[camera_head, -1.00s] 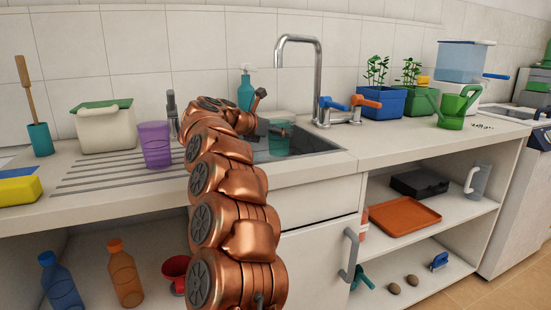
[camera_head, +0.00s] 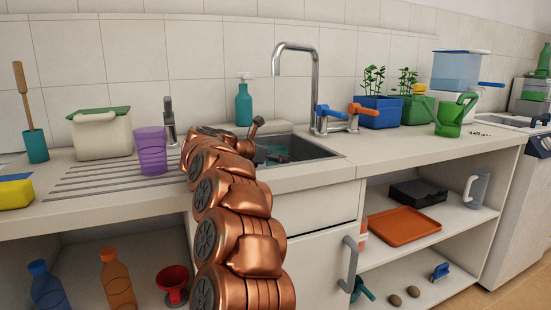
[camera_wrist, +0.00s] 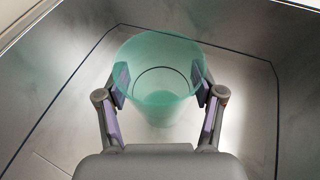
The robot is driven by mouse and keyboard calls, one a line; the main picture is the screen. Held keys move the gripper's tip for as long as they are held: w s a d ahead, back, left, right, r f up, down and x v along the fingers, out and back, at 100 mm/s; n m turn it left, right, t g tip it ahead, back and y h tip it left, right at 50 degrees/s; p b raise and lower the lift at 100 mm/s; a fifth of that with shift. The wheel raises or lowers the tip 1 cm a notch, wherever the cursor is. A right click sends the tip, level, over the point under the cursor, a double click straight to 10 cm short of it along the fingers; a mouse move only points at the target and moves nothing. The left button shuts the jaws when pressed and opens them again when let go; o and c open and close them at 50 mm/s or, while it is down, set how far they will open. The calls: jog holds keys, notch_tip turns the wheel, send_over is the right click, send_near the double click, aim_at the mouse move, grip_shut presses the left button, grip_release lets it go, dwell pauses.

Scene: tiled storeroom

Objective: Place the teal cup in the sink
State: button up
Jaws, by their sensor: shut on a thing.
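The teal cup (camera_wrist: 160,80) is see-through and upright in the wrist view. My gripper (camera_wrist: 160,88) is shut on it, with one finger pad against each side near the rim. The steel sink (camera_wrist: 62,75) surrounds the cup, with walls on its sides and floor beneath. In the head view the cup (camera_head: 280,158) is low inside the sink (camera_head: 318,154), mostly hidden by the sink's front edge and my arm. Whether its base touches the sink floor cannot be told.
A chrome tap (camera_head: 316,85) with blue and orange handles stands behind the sink's right side. A purple cup (camera_head: 151,152) stands on the drainboard to the left.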

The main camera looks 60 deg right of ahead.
jog(key=o, duration=0.9)
jog(key=shift+f, duration=0.1)
jog(key=shift+o, duration=0.2)
jog(key=shift+w+a+r+p, duration=0.1)
jog(key=shift+a+r+p, duration=0.1)
jog(key=shift+r+p, duration=0.15)
jog(key=p+v, duration=0.1)
jog(key=v, duration=0.6)
